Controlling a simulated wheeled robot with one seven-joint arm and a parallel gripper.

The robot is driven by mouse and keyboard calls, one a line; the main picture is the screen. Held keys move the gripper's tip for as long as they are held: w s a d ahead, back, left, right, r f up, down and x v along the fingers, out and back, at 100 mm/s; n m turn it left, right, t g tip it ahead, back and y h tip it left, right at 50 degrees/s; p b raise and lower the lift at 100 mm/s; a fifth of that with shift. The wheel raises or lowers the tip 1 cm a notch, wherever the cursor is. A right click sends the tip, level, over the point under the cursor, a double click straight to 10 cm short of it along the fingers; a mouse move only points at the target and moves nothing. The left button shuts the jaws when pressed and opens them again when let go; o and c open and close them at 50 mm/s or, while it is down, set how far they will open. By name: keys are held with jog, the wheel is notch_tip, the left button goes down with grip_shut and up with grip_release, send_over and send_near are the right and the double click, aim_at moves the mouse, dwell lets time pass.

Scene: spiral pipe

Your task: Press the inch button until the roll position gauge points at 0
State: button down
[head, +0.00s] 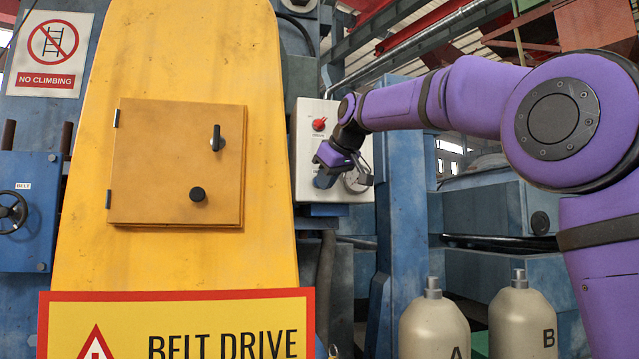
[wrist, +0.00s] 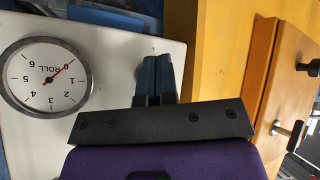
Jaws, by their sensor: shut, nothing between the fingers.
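The roll position gauge (wrist: 48,80) is a round white dial with a dark rim, seen upside down in the wrist view. Its needle lies on or very close to the 0 mark. In the head view the gauge (head: 361,184) is partly hidden by my gripper. My gripper (head: 324,181) is shut and empty, at the lower part of the light control panel (head: 308,172). In the wrist view the closed blue fingers (wrist: 154,72) reach to the panel beside the gauge.
A yellow belt guard (head: 200,262) with a handled door (head: 160,160) stands close to the left. A blue post (head: 398,200) and bottles (head: 434,320) stand to the right.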

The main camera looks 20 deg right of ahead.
jog(key=shift+s+a, duration=0.2)
jog(key=shift+s, duration=2.3)
jog(key=s+d+f+m+g+h, duration=0.1)
jog(key=s+d+f+m+g, duration=0.1)
jog(key=s+f, duration=1.4)
jog(key=s+d+f+m+g+h, duration=0.1)
jog(key=s+d+f+m, duration=0.3)
jog(key=s+f, duration=1.2)
jog(key=s+g, duration=0.1)
jog(key=s, duration=0.2)
jog(key=shift+s+d+m, duration=0.2)
jog(key=shift+d+m, duration=0.05)
jog(key=shift+m, duration=0.05)
